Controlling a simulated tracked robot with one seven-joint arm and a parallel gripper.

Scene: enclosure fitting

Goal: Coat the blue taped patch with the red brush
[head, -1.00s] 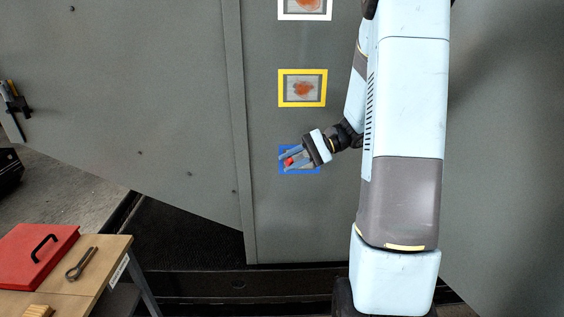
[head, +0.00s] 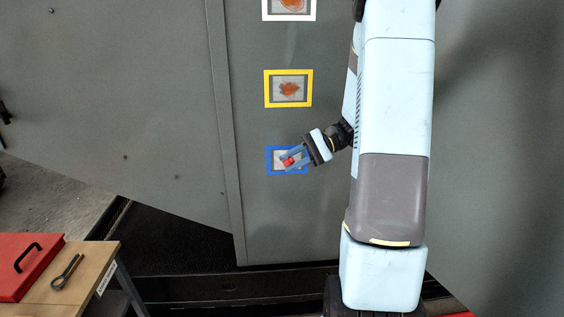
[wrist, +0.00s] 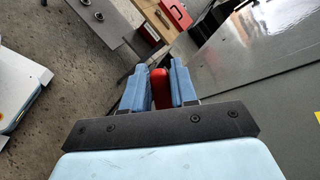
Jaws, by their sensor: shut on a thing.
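The blue taped patch (head: 271,168) is the lowest of three framed patches on the grey panel in the head view. My gripper (head: 292,160) is in front of it and hides its right part. The gripper is shut on the red brush (head: 288,161), which shows as a small red piece between the fingers. In the wrist view the red brush (wrist: 159,88) stands between the blue fingers (wrist: 160,85). Its bristle end is hidden, so I cannot tell whether it touches the patch.
A yellow taped patch (head: 267,90) and a white one (head: 289,18) with rusty spots sit above on the panel (head: 270,225). A workbench (head: 88,270) at lower left holds a red toolbox (head: 25,265) and a dark tool (head: 67,272). The panel's left side is clear.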

